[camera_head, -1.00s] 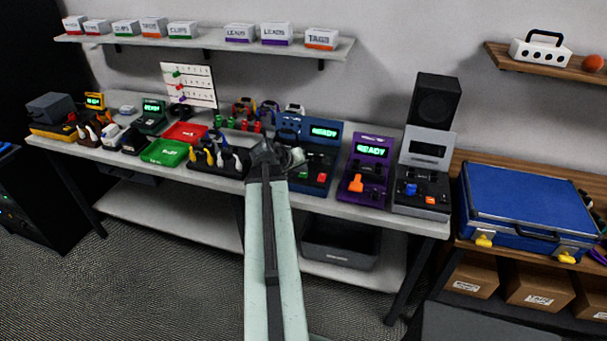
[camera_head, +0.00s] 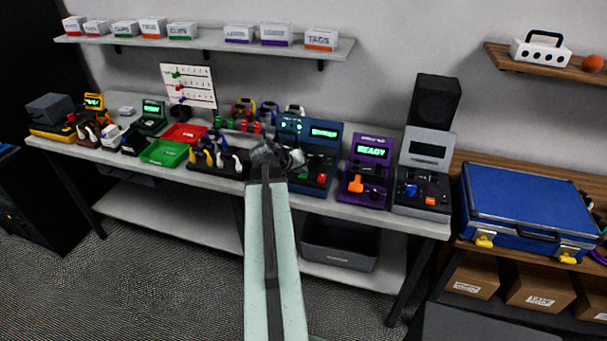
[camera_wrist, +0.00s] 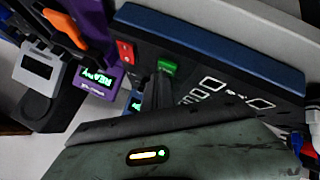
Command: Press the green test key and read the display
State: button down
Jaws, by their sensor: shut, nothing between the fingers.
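The blue tester (camera_head: 334,144) stands on the bench with a lit display (camera_head: 325,132). Its text is too small and blurred for me to read in the head view. In the wrist view, the green test key (camera_wrist: 167,66) is on its dark panel, beside a red key (camera_wrist: 125,52). My gripper (camera_wrist: 158,80) is shut and empty, with its fingertips right at the green key. I cannot tell whether they touch or press it. In the head view my gripper (camera_head: 296,158) reaches the tester's left side. My wrist hides part of the tester in the wrist view.
A purple tester (camera_head: 369,168) showing READY and a grey tester (camera_head: 424,165) stand to the right. Cable holders, a green tray (camera_head: 164,153) and a red tray (camera_head: 184,133) crowd the bench to the left. A blue case (camera_head: 528,207) lies at right.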

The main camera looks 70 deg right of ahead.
aim_at(302, 176)
jog(key=shift+r+p, duration=0.45)
jog(key=shift+r, duration=0.2)
notch_tip(302, 176, up, 5)
jog(key=p, duration=0.5)
jog(key=shift+r, duration=0.1)
dwell(0.3)
